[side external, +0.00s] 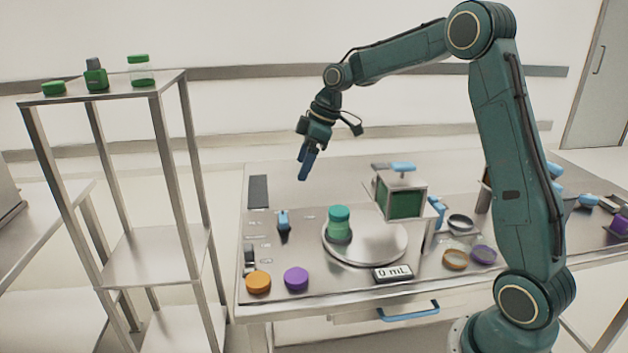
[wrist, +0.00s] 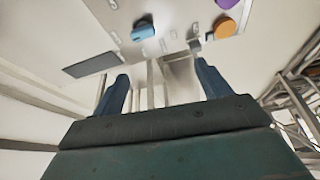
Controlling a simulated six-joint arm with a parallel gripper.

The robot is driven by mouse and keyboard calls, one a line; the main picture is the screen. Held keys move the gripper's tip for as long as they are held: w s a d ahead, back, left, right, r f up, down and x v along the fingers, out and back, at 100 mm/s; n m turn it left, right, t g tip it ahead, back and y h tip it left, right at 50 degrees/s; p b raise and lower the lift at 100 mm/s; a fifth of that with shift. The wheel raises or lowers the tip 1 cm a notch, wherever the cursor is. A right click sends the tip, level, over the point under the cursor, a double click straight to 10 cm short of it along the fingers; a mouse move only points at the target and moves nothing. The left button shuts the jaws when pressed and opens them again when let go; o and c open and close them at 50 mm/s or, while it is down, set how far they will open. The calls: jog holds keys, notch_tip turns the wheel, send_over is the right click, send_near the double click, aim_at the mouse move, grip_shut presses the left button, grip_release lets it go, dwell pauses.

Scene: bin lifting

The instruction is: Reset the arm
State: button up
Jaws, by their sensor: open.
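My gripper (side external: 307,163) hangs in the air above the back left part of the metal worktable (side external: 310,285), pointing down. In the wrist view its two blue fingers (wrist: 160,88) stand wide apart with nothing between them. My green arm arches over the table from its base at the front right.
A green-capped jar (side external: 339,224) stands on a round plate (side external: 378,245), beside a display (side external: 393,273) reading 0 mL. A dispenser box (side external: 402,202) stands behind the plate. Orange (side external: 258,281) and purple (side external: 296,278) lids lie front left. A shelf rack (side external: 150,92) stands left.

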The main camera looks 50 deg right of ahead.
jog(key=s+a+r+m+h, duration=0.15)
jog(key=s+a+r, duration=0.25)
jog(key=s, duration=0.4)
jog(key=s+a+r+m, duration=0.2)
jog(key=s+a+r, duration=0.25)
jog(key=s, duration=0.25)
jog(key=s+a+f+m+t, duration=0.1)
jog(key=s+m, duration=0.1)
jog(key=s, duration=0.6)
jog(key=s+a+f+m+t+h, duration=0.1)
jog(key=s+f+m, duration=0.1)
jog(key=s, duration=0.6)
jog(key=shift+s+a, duration=0.25)
jog(key=shift+a, duration=0.05)
